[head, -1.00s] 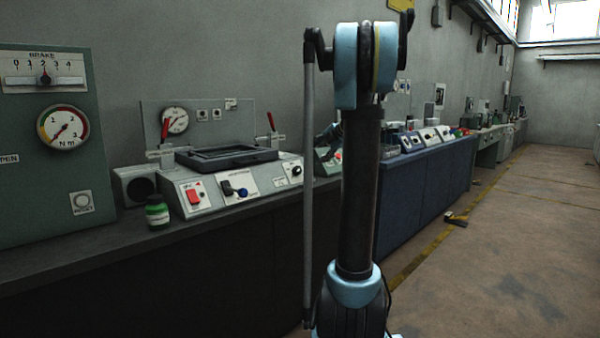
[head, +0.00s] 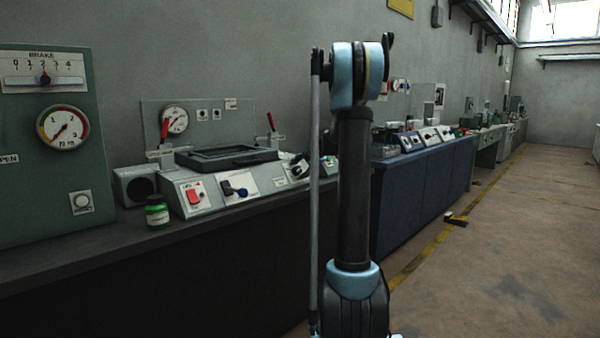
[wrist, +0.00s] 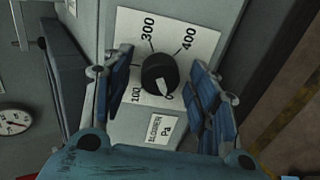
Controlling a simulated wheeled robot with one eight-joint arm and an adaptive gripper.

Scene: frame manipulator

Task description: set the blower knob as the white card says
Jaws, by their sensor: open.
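The black blower knob (wrist: 158,72) sits on a white scale plate (wrist: 192,28) in the wrist view. Its white pointer is turned to the lower right, close to the 0 mark. I can read 100, 300 and 400; the 200 side is hidden by a finger. A "BLOWER Pa" label (wrist: 167,128) is below the knob. My gripper (wrist: 161,62) is open, one finger on each side of the knob, with visible gaps. A small white card (head: 231,103) on the upright panel is too small to read.
The console (head: 190,204) also carries a red switch (head: 194,196), a blue knob (head: 242,192) and a dark tray (head: 225,156).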

